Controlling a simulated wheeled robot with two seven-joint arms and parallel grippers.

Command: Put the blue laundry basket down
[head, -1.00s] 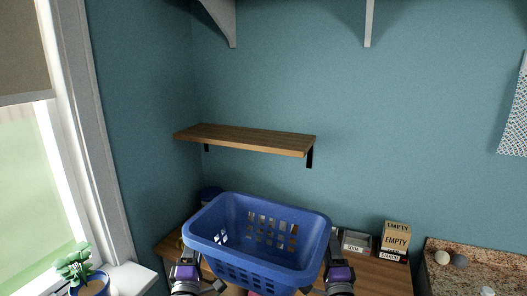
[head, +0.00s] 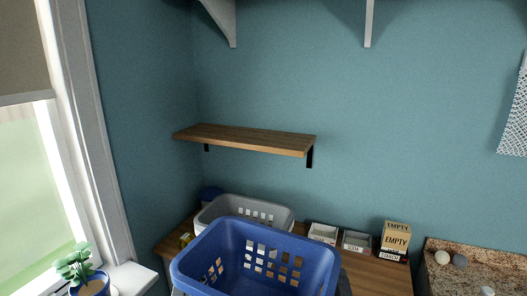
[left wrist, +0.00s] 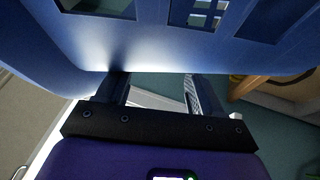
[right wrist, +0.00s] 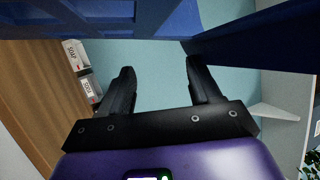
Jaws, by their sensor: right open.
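The blue laundry basket (head: 255,238) is large in the lower middle of the head view, its near side cut off by the bottom edge. Whether anything supports it from below is hidden. In the left wrist view, the basket's wall (left wrist: 150,35) covers the fingertips of my left gripper (left wrist: 160,85); its fingers stand apart, but their hold on the basket is unclear. My right gripper (right wrist: 160,75) is open, with blue basket parts (right wrist: 250,38) just beyond and beside its fingertips. Nothing shows between its fingers.
A grey basket (head: 282,215) stands on the wooden counter (head: 385,278) behind the blue one. Small bins (head: 357,241) and a carton (head: 396,237) stand to its right. A wooden shelf (head: 245,139) hangs above. A potted plant (head: 82,262) is at left by the window.

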